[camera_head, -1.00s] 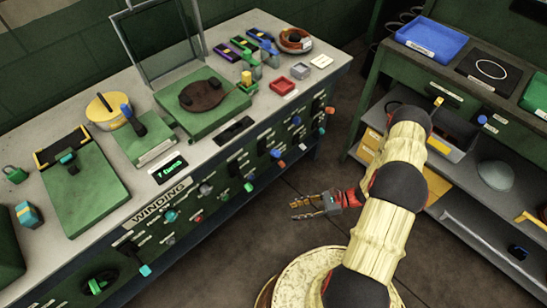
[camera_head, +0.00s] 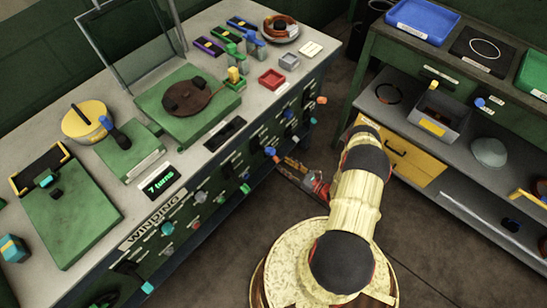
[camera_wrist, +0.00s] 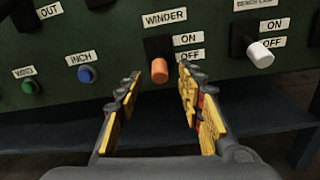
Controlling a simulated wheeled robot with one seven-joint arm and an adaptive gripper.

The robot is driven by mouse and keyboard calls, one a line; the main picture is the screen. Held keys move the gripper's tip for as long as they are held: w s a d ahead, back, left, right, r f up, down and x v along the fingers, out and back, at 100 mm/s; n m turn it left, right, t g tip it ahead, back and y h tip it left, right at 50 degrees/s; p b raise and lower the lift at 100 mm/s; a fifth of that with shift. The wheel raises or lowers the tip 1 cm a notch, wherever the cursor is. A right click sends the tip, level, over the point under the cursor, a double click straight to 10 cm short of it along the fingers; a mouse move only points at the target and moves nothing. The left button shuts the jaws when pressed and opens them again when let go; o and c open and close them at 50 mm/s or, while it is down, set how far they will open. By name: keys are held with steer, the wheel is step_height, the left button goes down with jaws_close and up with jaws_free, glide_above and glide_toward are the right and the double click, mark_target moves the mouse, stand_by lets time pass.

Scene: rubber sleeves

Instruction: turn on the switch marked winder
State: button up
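The winder switch (camera_wrist: 159,71) has an orange-tipped lever on a black base, under a label reading WINDER on the green panel. ON and OFF labels sit to its right. The lever points down and outward, its tip nearer OFF. My gripper (camera_wrist: 158,76) is open, with its yellow fingers on either side of the orange tip in the wrist view. I cannot tell whether the fingertips reach it; nothing is visibly gripped. In the head view my gripper (camera_head: 298,170) is low in front of the bench's right part, partly hidden by my arm.
A white-tipped switch (camera_wrist: 259,55) is right of the winder switch. A blue INCH button (camera_wrist: 87,74) and a green button (camera_wrist: 30,87) are left. The winding bench (camera_head: 245,103) carries a display reading 7 turns (camera_head: 161,182). Shelving (camera_head: 430,175) stands right; floor between is clear.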

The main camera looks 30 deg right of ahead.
mark_target(275, 157)
steer(key=b+x, duration=0.1)
steer(key=x, duration=0.5)
steer(key=shift+w+a, duration=0.2)
steer(key=shift+w, duration=0.15)
steer(key=shift+c, duration=0.6)
steer(key=c, duration=0.7)
jaws_close()
